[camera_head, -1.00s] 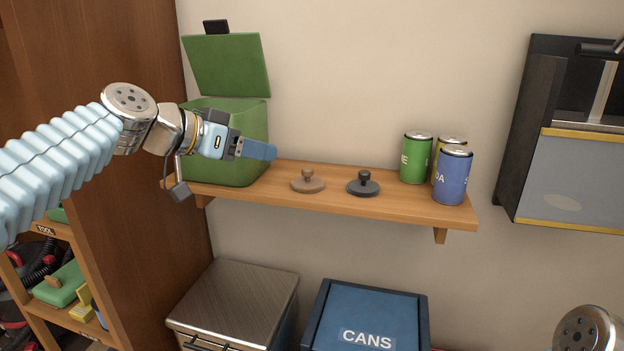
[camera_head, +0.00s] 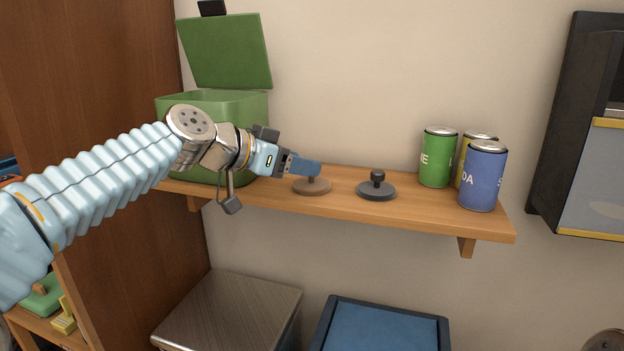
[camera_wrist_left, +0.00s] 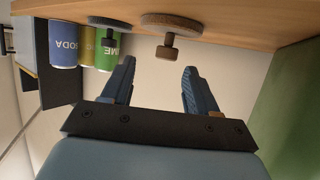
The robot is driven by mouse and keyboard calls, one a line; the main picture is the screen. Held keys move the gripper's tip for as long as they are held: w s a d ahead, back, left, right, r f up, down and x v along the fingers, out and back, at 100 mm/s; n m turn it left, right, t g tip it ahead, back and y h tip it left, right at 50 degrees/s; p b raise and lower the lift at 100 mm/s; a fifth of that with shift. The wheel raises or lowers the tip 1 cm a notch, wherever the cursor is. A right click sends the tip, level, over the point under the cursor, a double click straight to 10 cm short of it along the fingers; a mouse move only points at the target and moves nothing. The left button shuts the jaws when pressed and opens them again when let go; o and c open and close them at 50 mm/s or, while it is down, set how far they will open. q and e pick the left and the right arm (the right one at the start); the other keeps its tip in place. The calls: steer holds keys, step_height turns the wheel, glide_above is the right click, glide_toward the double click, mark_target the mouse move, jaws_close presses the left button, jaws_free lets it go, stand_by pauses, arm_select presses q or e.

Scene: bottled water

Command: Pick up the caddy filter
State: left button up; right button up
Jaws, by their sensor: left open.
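Two round discs with knobs stand on the wooden shelf, a brown one (camera_head: 311,187) and a dark grey one (camera_head: 376,191). I cannot tell for sure which is the caddy filter. My left gripper (camera_head: 317,168) is at the brown disc, its fingers partly hiding the knob. In the left wrist view the open fingers (camera_wrist_left: 158,68) point at the knob of the brown disc (camera_wrist_left: 172,21), which lies just past the fingertips and roughly between them. The grey disc (camera_wrist_left: 112,22) is left of it there. My right gripper is out of view.
The green caddy (camera_head: 232,107) with its lid open stands at the shelf's left end, behind my left arm. Cans, a green one (camera_head: 437,157), a yellow one and a blue one (camera_head: 483,177), stand at the right. Bins are below the shelf (camera_head: 425,213).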

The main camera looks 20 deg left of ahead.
mark_target(318, 181)
arm_select(q)
steer(key=shift+x, duration=0.8)
steer(key=p+x, duration=0.1)
steer(key=x, duration=0.1)
steer(key=p+x, duration=0.1)
steer(key=x, duration=0.1)
steer(key=shift+w+a+f, duration=0.15)
steer(key=shift+w+f, duration=0.1)
steer(key=shift+w, duration=0.1)
steer(key=shift+w+f, duration=0.15)
jaws_close()
